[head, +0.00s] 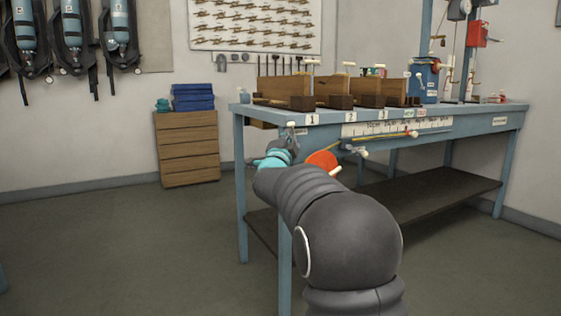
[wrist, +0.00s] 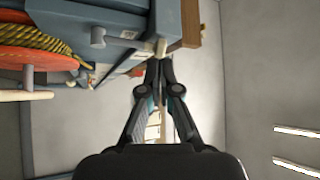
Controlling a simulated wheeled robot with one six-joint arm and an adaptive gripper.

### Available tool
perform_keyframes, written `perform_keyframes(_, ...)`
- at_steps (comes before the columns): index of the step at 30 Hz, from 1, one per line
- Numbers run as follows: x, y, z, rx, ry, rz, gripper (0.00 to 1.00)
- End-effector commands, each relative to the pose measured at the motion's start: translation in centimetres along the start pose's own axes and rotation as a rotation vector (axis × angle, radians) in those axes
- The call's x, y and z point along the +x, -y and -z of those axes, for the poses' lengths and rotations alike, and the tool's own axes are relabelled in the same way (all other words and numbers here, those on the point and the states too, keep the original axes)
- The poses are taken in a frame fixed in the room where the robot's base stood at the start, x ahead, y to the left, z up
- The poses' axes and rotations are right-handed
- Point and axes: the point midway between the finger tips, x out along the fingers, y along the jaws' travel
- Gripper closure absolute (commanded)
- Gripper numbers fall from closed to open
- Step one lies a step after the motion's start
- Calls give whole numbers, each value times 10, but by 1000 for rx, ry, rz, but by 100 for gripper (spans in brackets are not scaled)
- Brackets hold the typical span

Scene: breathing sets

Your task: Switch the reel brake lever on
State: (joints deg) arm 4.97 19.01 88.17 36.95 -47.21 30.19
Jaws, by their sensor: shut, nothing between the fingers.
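A red reel (head: 322,160) wound with yellow rope is mounted on the front of the blue workbench; it also shows at the left of the wrist view (wrist: 35,58). Beside it in the wrist view, a grey lever (wrist: 98,38) sticks out from the blue panel. A pale tip (wrist: 161,46) shows just beyond my fingertips; I cannot tell whether it belongs to the brake lever. My gripper (wrist: 159,64) is shut and empty, its fingertips close to this pale tip, contact unclear. In the head view my gripper (head: 291,140) is at the bench's front left corner, partly hidden by my wrist.
The blue workbench (head: 465,128) carries wooden blocks (head: 330,88) behind number labels and a measuring scale (head: 395,127). A wooden drawer unit (head: 188,150) with blue cases stands by the wall. Breathing sets (head: 72,35) hang at left. The floor left of the bench is clear.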

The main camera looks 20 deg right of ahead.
Motion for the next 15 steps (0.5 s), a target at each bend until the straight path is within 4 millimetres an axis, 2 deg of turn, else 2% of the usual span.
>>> perform_keyframes(5,-32,-4,4,-3,-5,-4,100)
perform_keyframes(12,-81,-4,-2,0,3,-1,100)
perform_keyframes(15,-96,-5,-2,0,2,-1,100)
